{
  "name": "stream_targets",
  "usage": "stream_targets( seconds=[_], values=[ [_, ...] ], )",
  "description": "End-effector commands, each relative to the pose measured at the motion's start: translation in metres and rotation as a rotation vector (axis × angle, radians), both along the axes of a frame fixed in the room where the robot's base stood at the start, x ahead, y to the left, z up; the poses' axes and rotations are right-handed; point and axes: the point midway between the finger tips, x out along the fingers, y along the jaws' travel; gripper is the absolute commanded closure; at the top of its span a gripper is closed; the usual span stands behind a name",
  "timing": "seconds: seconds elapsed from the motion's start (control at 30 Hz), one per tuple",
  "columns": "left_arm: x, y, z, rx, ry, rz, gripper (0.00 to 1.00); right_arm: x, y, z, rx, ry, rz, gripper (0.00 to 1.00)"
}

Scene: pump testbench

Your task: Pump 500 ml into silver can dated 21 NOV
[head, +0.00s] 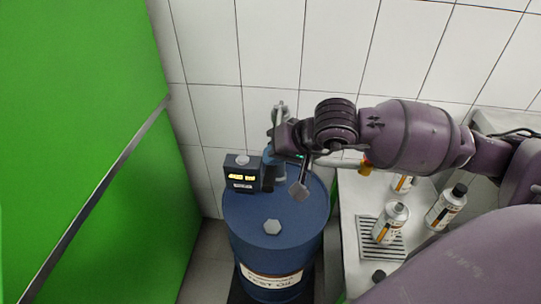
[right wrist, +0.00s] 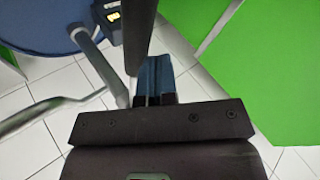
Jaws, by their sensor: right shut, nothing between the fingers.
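A silver can (head: 390,224) with an orange-and-black label stands on the slotted drip grate (head: 366,236). A second can with a black cap (head: 445,207) stands to its right, and a third can (head: 403,185) is partly hidden behind my arm. No date is readable. The blue drum (head: 240,217) carries the pump (head: 281,110) and a meter (head: 242,177) with a lit yellow display, too small to read. My right gripper (head: 299,188) is shut and empty above the drum, beside the pump. The meter also shows in the right wrist view (right wrist: 110,14). My left gripper is out of view.
A green wall panel (head: 80,120) stands left. A dark cap (head: 379,276) lies near the bench front. My arm covers part of the bench.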

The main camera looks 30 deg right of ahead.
Motion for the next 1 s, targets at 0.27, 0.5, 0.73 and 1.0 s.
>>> stream_targets(
  seconds=[0.27,0.5,0.73,1.0],
  values=[
    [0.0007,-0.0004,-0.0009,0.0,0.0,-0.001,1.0,-0.0007,0.0003,-0.0037,0.0,0.002,0.0,1.0],
    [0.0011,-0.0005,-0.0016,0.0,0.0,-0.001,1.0,-0.001,0.0005,-0.006,0.001,0.002,0.0,1.0],
    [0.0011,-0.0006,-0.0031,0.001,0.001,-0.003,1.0,-0.0012,0.0007,-0.0083,0.001,0.003,0.001,1.0],
    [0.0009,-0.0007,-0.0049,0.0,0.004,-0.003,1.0,-0.0015,0.0009,-0.0109,0.001,0.003,0.001,1.0]
  ],
)
